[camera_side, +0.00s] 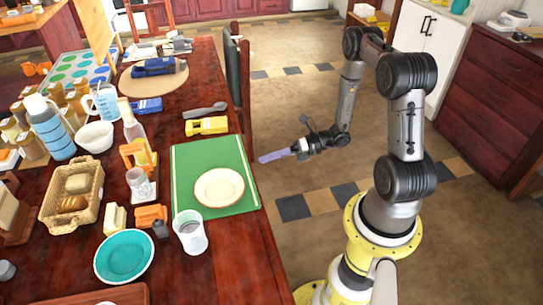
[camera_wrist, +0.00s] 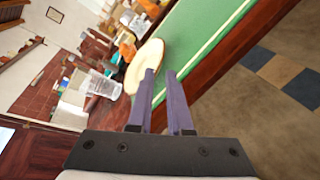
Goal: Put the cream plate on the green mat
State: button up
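The cream plate (camera_side: 219,187) lies flat on the front right part of the green mat (camera_side: 190,165), near the table's right edge. In the wrist view the plate (camera_wrist: 143,68) shows just past the left fingertip, with the mat (camera_wrist: 205,28) to its right. My gripper (camera_side: 264,158) is beyond the table's right edge, above the floor, to the upper right of the plate and apart from it. In the wrist view my gripper (camera_wrist: 161,74) has a clear gap between its two purple fingers. Nothing is held between them.
A clear glass (camera_side: 190,232) stands at the mat's front left corner. A teal bowl (camera_side: 124,256), a bread basket (camera_side: 73,195) and bottles crowd the left. A chair (camera_side: 240,85) stands by the table's far right edge. The floor around my gripper is open.

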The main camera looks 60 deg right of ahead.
jog(key=s+a+r+n+g, duration=0.3)
jog(key=a+r+n+g, duration=0.25)
jog(key=r+n, duration=0.3)
jog(key=s+a+r+n+g, duration=0.2)
jog(key=a+r+n+g, duration=0.3)
jog(key=r+n, duration=0.4)
jog(key=s+r+n+t+h, duration=0.2)
jog(key=s+r+n+h, duration=0.2)
jog(key=s+n, duration=0.3)
jog(key=s+r+n+t+h, duration=0.2)
jog(key=s+r+n+h, duration=0.3)
jog(key=n, duration=0.9)
jog(key=shift+s+r, duration=0.95)
jog(key=shift+s, duration=0.15)
